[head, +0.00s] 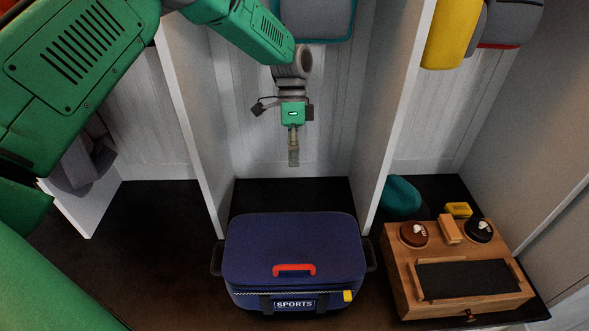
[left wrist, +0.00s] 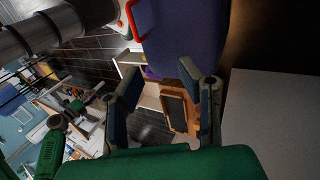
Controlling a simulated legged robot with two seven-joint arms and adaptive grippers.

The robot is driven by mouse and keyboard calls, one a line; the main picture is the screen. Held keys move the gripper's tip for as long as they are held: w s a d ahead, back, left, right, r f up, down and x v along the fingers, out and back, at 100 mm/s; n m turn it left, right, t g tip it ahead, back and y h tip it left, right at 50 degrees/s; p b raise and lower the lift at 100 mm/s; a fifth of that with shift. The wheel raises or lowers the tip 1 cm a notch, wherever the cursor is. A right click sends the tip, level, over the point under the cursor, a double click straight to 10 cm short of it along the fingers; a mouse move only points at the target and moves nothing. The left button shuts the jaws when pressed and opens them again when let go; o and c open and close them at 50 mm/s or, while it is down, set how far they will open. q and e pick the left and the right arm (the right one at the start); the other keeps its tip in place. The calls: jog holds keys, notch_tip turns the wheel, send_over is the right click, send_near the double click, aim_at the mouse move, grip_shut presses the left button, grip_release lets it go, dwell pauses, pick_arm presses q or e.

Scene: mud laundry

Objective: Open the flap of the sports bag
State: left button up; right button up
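The navy sports bag (head: 295,244) sits on the dark bench in the middle of the head view. Its top flap lies closed, with a red handle (head: 294,268) near the front edge. A yellow tab (head: 348,296) is at the front right, beside the SPORTS label. My left gripper (head: 293,160) hangs above and behind the bag, pointing down and apart from it. In the left wrist view its two fingers (left wrist: 165,100) are spread with nothing held. The bag (left wrist: 185,38) and part of the red handle (left wrist: 131,20) show at the top there. My right gripper is not in view.
White partitions (head: 400,120) stand on both sides behind the bag. To the right is a wooden shoe-care box (head: 400,270) with tins and a brush, near a teal item (head: 401,196) and a yellow block (head: 458,210). Bags hang above at the back.

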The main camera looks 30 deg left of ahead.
pick_arm(q)
jog(key=v, duration=0.8)
jog(key=shift+w+f, duration=0.1)
